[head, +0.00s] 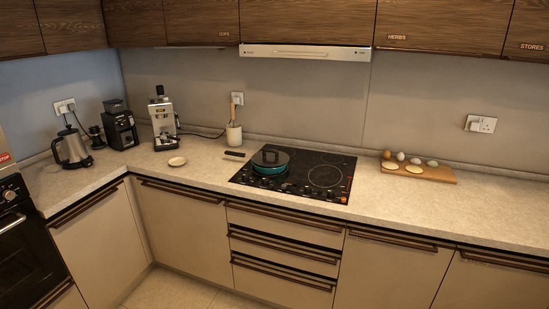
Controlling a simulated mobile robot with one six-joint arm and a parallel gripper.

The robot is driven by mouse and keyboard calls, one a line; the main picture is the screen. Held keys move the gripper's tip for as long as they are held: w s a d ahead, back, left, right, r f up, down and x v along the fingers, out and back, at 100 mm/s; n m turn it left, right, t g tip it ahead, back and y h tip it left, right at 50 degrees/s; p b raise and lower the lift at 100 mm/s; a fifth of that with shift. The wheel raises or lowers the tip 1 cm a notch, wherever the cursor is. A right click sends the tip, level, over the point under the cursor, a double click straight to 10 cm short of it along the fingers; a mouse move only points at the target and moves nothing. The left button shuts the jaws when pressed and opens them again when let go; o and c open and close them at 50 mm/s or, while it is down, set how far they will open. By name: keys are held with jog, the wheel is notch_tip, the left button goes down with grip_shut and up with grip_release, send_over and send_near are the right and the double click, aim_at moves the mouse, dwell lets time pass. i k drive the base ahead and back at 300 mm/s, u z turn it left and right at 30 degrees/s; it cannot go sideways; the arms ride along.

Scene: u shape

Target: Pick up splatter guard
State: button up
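A teal pan (271,168) sits on the black cooktop, at its left part. A dark round cover with a small raised knob, which looks like the splatter guard (270,156), lies on top of the pan. A black handle (235,154) points left from the pan over the counter; I cannot tell whether it belongs to the pan or to the cover. The inside of the pan is hidden by the cover. My gripper is not in view.
The cooktop (318,176) is otherwise bare. A utensil crock (234,135) stands behind left, with a small dish (177,161) farther left. The range hood (305,52) hangs above. Counter between cooktop and board is clear.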

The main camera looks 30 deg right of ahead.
aim_at(269, 158)
jog(key=i, duration=0.9)
jog(key=u, duration=0.05)
